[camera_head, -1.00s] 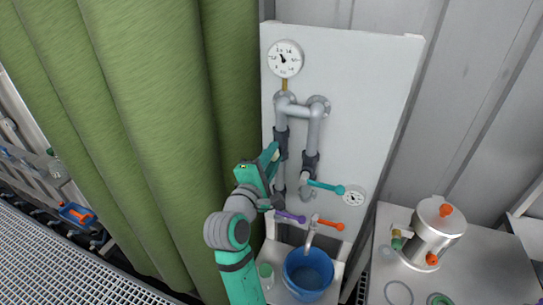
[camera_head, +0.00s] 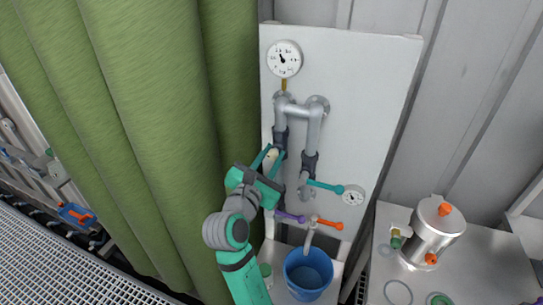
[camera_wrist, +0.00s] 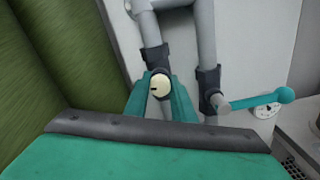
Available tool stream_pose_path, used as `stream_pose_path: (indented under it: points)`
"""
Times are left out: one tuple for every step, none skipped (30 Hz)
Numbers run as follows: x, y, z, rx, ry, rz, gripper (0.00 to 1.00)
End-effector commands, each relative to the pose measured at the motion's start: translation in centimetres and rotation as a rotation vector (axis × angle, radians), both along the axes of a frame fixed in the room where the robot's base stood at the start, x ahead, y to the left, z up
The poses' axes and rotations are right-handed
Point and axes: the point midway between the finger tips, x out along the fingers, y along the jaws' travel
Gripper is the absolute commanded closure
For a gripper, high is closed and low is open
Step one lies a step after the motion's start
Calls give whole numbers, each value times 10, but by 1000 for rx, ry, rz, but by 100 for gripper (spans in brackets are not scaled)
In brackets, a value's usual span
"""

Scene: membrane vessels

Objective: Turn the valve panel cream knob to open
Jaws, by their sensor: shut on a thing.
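The cream knob (camera_wrist: 160,86) is a round disc with a dark mark pointing left, on the left pipe of the white valve panel (camera_head: 365,110). In the wrist view my gripper (camera_wrist: 161,92) has one teal finger on each side of the knob and is shut on it. In the head view my gripper (camera_head: 271,160) reaches the panel's left pipe, and the cream knob (camera_head: 269,157) shows between the fingers, partly covered by them.
A teal lever (camera_head: 327,186) is right of my gripper. A purple lever (camera_head: 290,216) and an orange lever (camera_head: 329,224) sit below, above a blue bucket (camera_head: 308,272). A green curtain (camera_head: 150,130) hangs close on the left. A metal vessel (camera_head: 434,232) stands right.

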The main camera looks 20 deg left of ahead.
Motion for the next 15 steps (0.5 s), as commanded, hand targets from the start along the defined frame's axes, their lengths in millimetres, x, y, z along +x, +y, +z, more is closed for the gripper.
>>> stream_pose_path:
  points:
    - [-1, 0, -2, -29, 5, 0, 100]
    - [-1, 0, -2, -48, 6, 0, 99]
    - [-1, 0, -2, -70, 7, 0, 99]
    - [-1, 0, -2, -86, 7, 0, 99]
    - [-1, 0, -2, -99, 7, 0, 99]
    - [-1, 0, -2, -118, 8, 0, 99]
    - [-1, 1, -2, -129, 8, 1, 99]
    - [-1, 1, -2, -140, 8, 1, 99]
    - [-1, 1, -2, -153, 9, 1, 99]
    - [-1, 0, -2, -161, 9, 1, 99]
    - [0, 0, -2, -168, 9, 1, 99]
    - [0, 0, -2, -177, 9, 1, 99]
    - [0, 0, -2, -183, 9, -1, 99]
    - [0, 0, -1, -187, 9, -1, 99]
    - [0, -1, -1, -191, 9, -1, 100]
